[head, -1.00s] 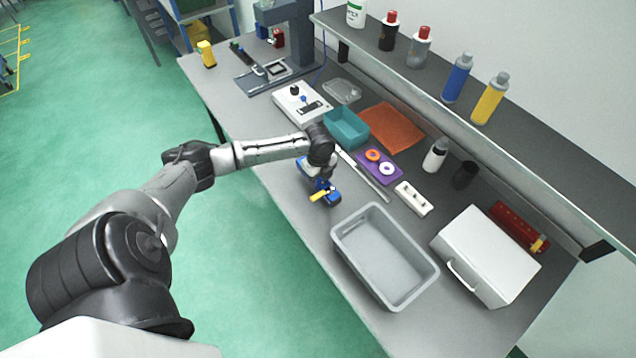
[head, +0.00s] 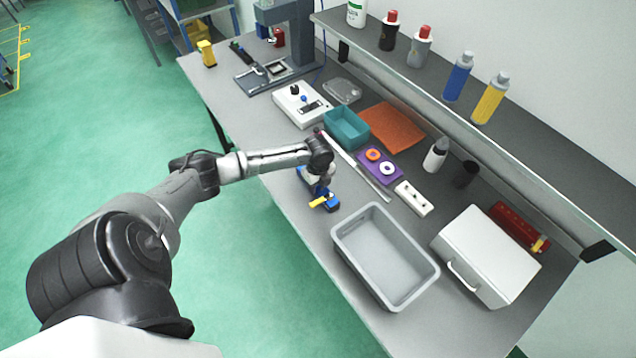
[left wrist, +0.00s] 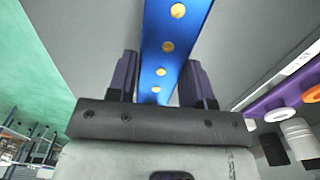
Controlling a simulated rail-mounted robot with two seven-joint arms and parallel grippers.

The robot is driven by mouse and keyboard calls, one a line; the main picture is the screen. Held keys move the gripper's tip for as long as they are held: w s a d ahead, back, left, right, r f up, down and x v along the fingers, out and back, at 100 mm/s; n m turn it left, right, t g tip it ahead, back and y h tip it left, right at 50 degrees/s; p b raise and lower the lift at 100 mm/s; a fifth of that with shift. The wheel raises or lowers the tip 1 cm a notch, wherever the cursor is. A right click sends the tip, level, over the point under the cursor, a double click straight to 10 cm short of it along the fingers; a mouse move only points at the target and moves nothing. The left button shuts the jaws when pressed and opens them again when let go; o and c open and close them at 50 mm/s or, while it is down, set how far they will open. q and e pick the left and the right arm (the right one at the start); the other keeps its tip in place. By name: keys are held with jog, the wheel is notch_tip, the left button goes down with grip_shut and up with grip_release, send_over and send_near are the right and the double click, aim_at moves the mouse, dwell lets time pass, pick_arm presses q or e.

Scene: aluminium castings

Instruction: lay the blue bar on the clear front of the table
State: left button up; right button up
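The blue bar (left wrist: 165,45) has a row of yellow-orange round spots and runs lengthwise between the two fingers in the left wrist view. In the head view the end of the blue bar (head: 333,206) shows below my left gripper (head: 322,190), which hides its middle. My left gripper (left wrist: 158,80) has its dark purple fingers close against both sides of the bar, shut on it. The bar is over the table (head: 283,205) near its front edge; I cannot tell whether it touches the top. My right gripper is not in view.
A grey tray (head: 345,245) stands just right of the bar. A purple plate (head: 366,172) with rings, a long metal strip (head: 372,183) and a teal bin (head: 347,137) lie behind. The front strip to the left is bare.

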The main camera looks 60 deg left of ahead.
pick_arm(q)
jog(key=o, duration=0.4)
jog(key=shift+c, duration=0.2)
notch_tip(320, 180, up, 12)
jog(key=shift+r+p, duration=0.15)
jog(key=shift+p, duration=0.15)
dwell(0.3)
